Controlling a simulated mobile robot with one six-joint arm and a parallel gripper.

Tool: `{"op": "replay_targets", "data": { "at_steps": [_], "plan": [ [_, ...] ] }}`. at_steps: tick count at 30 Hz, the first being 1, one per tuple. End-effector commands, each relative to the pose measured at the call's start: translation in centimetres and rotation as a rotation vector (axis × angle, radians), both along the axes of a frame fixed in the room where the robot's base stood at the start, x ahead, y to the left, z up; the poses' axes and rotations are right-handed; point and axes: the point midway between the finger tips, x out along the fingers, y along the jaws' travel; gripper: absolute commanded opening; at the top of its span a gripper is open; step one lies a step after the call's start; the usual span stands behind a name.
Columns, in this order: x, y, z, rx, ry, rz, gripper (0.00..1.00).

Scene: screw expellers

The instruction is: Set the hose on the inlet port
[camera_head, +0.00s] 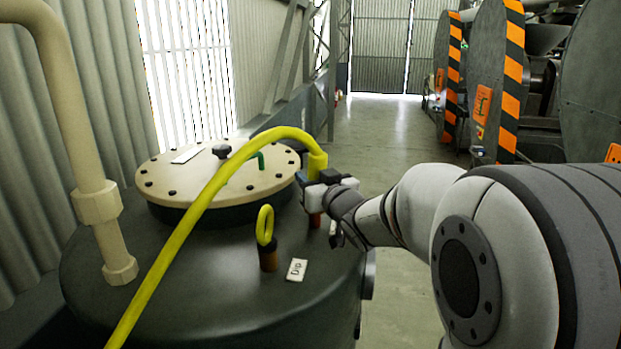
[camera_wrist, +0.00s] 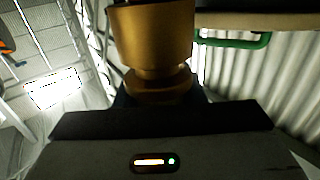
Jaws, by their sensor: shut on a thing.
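The yellow hose (camera_head: 190,225) arcs up over the tank from the lower left and bends down to its end fitting (camera_head: 317,163). My gripper (camera_head: 318,187) is shut on this fitting at the right side of the tank top. In the wrist view a brass-coloured fitting (camera_wrist: 150,40) stands at the dark jaws (camera_wrist: 165,118). A short reddish stub (camera_head: 315,219), perhaps the inlet port, shows just below my gripper. My gripper partly hides it, and I cannot tell whether the hose end touches it.
The dark tank (camera_head: 190,290) has a cream bolted lid (camera_head: 170,175) with a green handle (camera_head: 259,160). A yellow-ringed dipstick (camera_head: 266,240) stands beside a "Dip" label (camera_head: 297,269). A cream pipe (camera_head: 75,110) rises at left. Machines with orange-striped guards (camera_head: 512,80) stand right; the floor between is clear.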

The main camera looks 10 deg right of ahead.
Motion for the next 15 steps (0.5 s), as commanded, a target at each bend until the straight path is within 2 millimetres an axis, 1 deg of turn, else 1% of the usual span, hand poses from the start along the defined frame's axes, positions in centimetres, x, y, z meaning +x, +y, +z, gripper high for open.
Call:
{"op": "replay_targets", "data": {
  "at_steps": [15],
  "plan": [
    [0.0,0.03,-1.09,0.0,-0.001,0.001,0.0]
  ]
}}
